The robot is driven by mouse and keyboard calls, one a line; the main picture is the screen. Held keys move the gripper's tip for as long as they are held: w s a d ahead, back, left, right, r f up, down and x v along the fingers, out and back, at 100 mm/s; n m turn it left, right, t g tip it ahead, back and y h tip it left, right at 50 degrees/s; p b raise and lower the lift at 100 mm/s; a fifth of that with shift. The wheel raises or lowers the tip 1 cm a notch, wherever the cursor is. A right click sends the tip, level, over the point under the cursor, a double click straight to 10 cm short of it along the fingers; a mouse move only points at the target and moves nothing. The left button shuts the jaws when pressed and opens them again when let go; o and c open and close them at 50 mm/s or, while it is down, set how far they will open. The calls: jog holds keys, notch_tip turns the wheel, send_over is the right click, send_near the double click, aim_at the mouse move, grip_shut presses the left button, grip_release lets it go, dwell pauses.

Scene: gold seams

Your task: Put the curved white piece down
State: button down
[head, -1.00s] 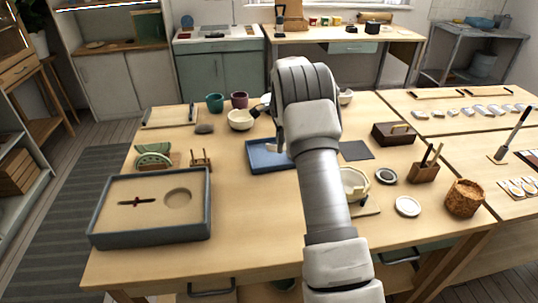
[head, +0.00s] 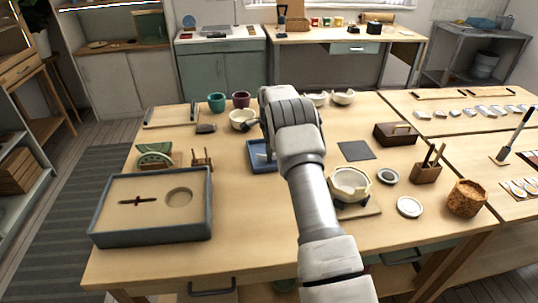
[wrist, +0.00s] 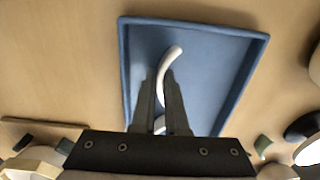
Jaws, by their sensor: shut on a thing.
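The curved white piece (wrist: 174,56) is a slim bent strip, held between the fingers of my gripper (wrist: 160,88) in the wrist view. My gripper is shut on it, with one end standing out past the fingertips and a bit showing lower between the fingers. Both are over the blue tray (wrist: 215,70), whose floor looks otherwise bare. I cannot tell whether the piece touches the tray floor. In the head view, the blue tray (head: 257,166) is partly hidden behind my arm, and the fingertips are hard to make out.
A cream bowl (head: 243,118) stands just behind the tray. A repaired white bowl (head: 349,184) sits on a board to the right, near a dark mat (head: 356,150). A grey-rimmed sand tray (head: 150,225) fills the front left. The table's front middle is clear.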

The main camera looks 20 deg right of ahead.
jog(key=shift+f, duration=0.2)
jog(key=c, duration=0.9)
grip_release()
jog(key=shift+c, duration=0.2)
jog(key=shift+r, duration=0.15)
jog(key=s+a+r+n, duration=0.1)
jog(key=s+r, duration=0.1)
jog(key=r, duration=0.6)
jog(key=s+a+r+n+t+p, duration=0.1)
jog(key=s+r+n, duration=0.1)
jog(key=r, duration=0.6)
jog(key=s+a+r+n, duration=0.1)
jog(key=s+a+r, duration=0.15)
jog(key=r, duration=0.55)
jog(key=s+a+r+n+t, duration=0.1)
jog(key=s+a+r+n, duration=0.1)
jog(key=s+r+n, duration=0.3)
jog(key=s+a+r, duration=0.2)
jog(key=s+r, duration=0.1)
jog(key=s, duration=0.4)
jog(key=s+a+f+n+t, duration=0.1)
jog(key=s+n, duration=0.4)
jog(key=s, duration=0.7)
jog(key=s+a+f+n+t, duration=0.2)
jog(key=s+a+n, duration=0.2)
jog(key=s, duration=0.8)
jog(key=shift+s+f+n, duration=0.15)
jog(key=shift+s+n, duration=0.25)
jog(key=shift+n, duration=0.4)
